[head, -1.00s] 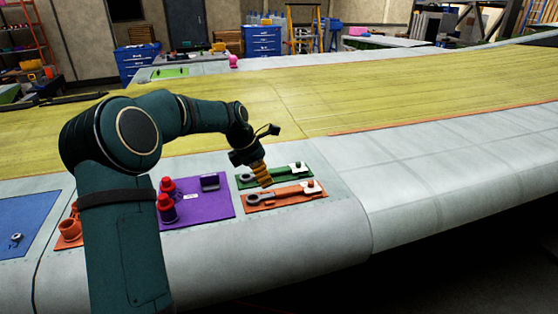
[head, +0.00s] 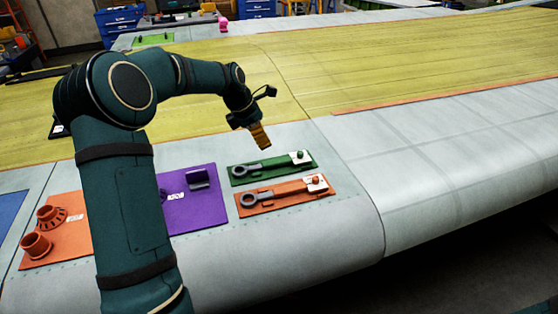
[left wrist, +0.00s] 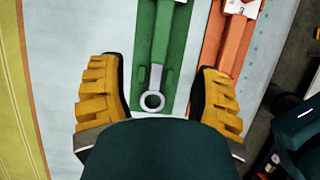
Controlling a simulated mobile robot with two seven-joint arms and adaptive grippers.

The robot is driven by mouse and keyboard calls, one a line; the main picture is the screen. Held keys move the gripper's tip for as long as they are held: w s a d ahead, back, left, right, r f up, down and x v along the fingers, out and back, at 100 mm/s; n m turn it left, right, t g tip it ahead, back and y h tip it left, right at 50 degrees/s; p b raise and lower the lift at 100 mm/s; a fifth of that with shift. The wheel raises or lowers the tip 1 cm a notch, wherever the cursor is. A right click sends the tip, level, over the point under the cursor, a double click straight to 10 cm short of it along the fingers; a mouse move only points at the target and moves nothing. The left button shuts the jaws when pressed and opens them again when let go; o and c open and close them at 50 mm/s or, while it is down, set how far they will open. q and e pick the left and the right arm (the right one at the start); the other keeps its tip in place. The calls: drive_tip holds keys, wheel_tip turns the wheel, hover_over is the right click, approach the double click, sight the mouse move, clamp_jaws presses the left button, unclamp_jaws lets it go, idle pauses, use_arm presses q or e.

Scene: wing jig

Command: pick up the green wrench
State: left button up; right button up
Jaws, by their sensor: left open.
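The wrench on the green mat has a grey ring end and lies along its green holder (head: 268,168) in the head view. In the left wrist view its grey ring (left wrist: 153,101) lies low between the fingers, with the shaft running up the picture. My left gripper (head: 261,136) is open and empty, with its yellow fingers pointing down. In the head view it appears just beyond the green holder, above the wing skin. In the left wrist view the left gripper (left wrist: 159,70) has one finger on each side of the wrench, apart from it. My right gripper is not in view.
An orange holder (head: 247,210) with a similar wrench lies close in front of the green one. A purple mat (head: 208,217) and another orange mat (head: 70,250) with orange cups (head: 36,245) lie to the left. The grey wing surface (head: 420,165) to the right is clear.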

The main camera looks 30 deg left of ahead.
use_arm(q)
hover_over(278, 161)
drive_tip(key=s+a, duration=0.2)
wheel_tip(278, 161, down, 5)
drive_tip(key=shift+w+a+f, duration=0.1)
drive_tip(key=shift+w+f, duration=0.05)
drive_tip(key=shift+f, duration=0.05)
drive_tip(key=x, duration=0.5)
drive_tip(key=shift+w+d, duration=0.1)
drive_tip(key=shift+d, duration=0.2)
drive_tip(key=shift+w+f+p, duration=0.1)
drive_tip(key=shift+f+p, duration=0.15)
drive_tip(key=shift+p, duration=0.05)
drive_tip(key=shift+d+f, duration=0.1)
drive_tip(key=shift+f, duration=0.1)
clamp_jaws()
